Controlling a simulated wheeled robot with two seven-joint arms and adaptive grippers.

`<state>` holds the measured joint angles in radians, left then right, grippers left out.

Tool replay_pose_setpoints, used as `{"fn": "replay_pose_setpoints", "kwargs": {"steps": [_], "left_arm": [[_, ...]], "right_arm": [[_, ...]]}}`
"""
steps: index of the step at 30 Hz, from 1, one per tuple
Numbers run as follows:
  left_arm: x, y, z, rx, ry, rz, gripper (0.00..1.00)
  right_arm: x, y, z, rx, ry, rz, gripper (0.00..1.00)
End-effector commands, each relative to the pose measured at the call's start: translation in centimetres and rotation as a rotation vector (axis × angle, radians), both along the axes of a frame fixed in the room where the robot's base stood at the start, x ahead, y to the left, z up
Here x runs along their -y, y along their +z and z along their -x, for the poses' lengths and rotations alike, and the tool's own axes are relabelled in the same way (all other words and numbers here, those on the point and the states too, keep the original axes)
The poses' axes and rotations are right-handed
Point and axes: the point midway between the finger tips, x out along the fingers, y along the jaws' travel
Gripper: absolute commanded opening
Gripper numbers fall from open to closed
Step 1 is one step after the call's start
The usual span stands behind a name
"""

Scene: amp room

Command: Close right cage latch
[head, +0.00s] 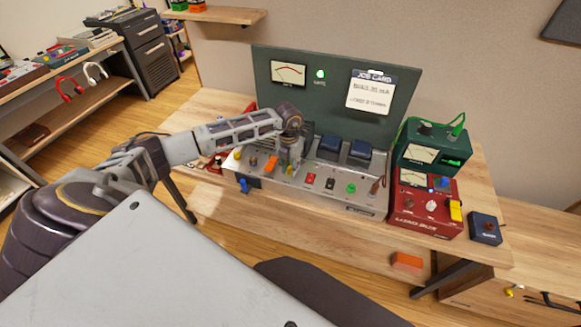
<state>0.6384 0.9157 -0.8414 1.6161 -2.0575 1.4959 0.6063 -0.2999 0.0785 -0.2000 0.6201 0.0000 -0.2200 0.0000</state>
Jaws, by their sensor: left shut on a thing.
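A silver amp test panel (325,187) with a dark green upright back (335,75) stands on the wooden bench. No part is clearly recognisable as the right cage latch. My left gripper (291,162) points down over the panel's left-middle, to the left of these blocks. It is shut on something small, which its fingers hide. An orange part (270,163) lies just left of the fingers, and a yellow part shows at their lower end. My right gripper is not in view.
A red box (425,203) and a green box (432,148) stand right of the panel, with a small dark blue box (485,228) beyond. A job card (370,92) hangs on the green back. My left arm crosses the panel's left side.

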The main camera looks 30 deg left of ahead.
Motion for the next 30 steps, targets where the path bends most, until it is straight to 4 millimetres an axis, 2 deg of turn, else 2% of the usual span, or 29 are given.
{"fn": "replay_pose_setpoints", "kwargs": {"steps": [16,30], "left_arm": [[-0.11,0.11,-0.03,0.003,0.377,-0.002,0.01],[-0.12,0.11,-0.03,0.003,0.471,-0.001,0.01]], "right_arm": [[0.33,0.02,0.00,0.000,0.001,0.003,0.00],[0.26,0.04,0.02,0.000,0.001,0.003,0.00]]}}
